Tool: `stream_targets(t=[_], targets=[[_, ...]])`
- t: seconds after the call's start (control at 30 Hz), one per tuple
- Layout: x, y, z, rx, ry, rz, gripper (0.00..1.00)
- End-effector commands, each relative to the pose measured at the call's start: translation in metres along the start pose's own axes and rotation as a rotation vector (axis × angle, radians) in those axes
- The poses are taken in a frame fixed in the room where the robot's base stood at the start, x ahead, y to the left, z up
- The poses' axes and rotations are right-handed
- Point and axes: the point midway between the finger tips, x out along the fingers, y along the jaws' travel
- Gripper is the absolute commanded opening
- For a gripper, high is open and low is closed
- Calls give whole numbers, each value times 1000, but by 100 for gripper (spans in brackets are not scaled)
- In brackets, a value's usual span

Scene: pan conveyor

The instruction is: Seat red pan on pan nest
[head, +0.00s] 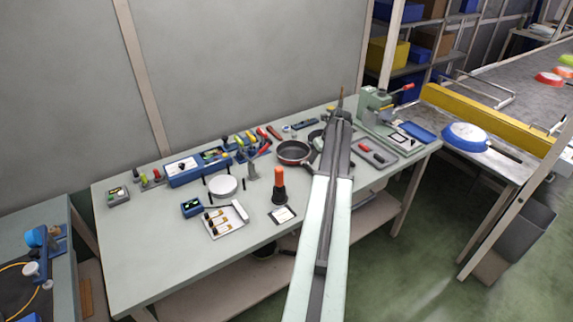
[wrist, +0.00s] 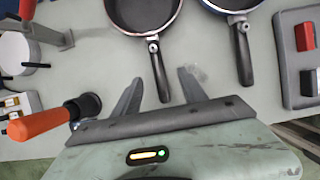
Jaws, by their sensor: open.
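The red pan (head: 294,152) lies on the workbench, with a dark inside and a reddish rim. In the wrist view the pan (wrist: 145,14) is at the top, cut by the frame edge, and its black handle (wrist: 158,68) points down toward me. My gripper (wrist: 160,77) is open, with the handle's end between its two spread fingers; contact cannot be told. A round white disc with dark posts (head: 223,186) stands left of the pan; I cannot tell whether it is the pan nest. In the head view my arm hides part of the bench.
A blue-rimmed pan (wrist: 232,5) lies close on the right, its handle beside my right finger. An orange-handled tool (head: 279,185) stands near my left finger. Another blue pan (head: 465,136) is on the side table.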

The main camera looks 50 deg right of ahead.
Motion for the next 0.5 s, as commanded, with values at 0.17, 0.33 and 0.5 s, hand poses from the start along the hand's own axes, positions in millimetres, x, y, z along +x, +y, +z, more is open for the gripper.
stream_targets(t=[0.17, 0.33, 0.5], targets=[[14, 0, -5, -1, 0, 1, 50], [23, 4, -2, -8, 0, 3, 50], [44, 8, 0, -13, 0, 5, 50]])
